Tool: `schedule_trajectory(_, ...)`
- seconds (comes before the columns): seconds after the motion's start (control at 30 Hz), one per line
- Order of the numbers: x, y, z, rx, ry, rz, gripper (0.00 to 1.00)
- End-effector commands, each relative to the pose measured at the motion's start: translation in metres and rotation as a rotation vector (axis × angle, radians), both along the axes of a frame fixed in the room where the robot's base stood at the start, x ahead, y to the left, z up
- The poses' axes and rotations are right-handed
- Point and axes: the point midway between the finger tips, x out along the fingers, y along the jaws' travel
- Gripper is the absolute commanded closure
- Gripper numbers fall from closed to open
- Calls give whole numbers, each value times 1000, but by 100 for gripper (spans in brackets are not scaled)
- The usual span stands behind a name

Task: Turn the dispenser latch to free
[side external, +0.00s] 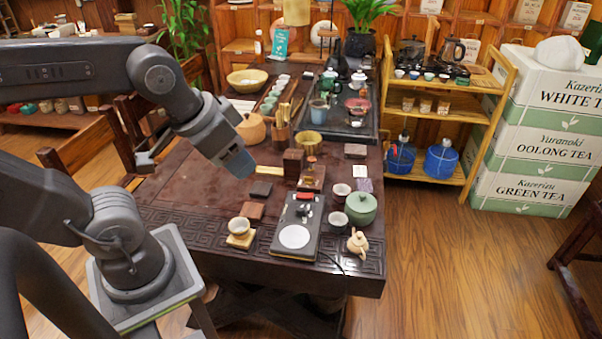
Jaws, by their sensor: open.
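My gripper (238,165) hangs over the left-middle part of the dark carved table (190,190), tip pointing down and right. It is open, and nothing shows held in it. A flat grey-black device (284,254) with a white round pad lies near the table's front edge. A small red part (305,196) shows at its far end. A wooden block with an amber knob (311,162) stands just behind it. The dispenser latch is too small to identify surely, and its setting cannot be read. My gripper is apart from both, to their left and further back.
Dark blocks (261,189) lie between my gripper and the device. A small bowl on a wooden stand (239,240) is left of it. A lidded green pot (361,208), cups (338,221) and a small beige figure (358,243) are at right. Tea ware crowds the back.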

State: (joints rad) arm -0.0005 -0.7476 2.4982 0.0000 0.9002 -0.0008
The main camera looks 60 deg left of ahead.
Motion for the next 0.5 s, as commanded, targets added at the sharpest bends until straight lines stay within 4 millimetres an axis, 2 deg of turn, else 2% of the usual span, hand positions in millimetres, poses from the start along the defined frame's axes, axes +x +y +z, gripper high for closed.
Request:
schedule_trajectory(0.17, 24, 7, 7, -13, 39, 54, 43)
schedule_trajectory(0.37, 89, 30, 12, -51, 135, 201, 43)
schedule_trajectory(0.5, 139, 54, 3, -79, 202, 311, 43)
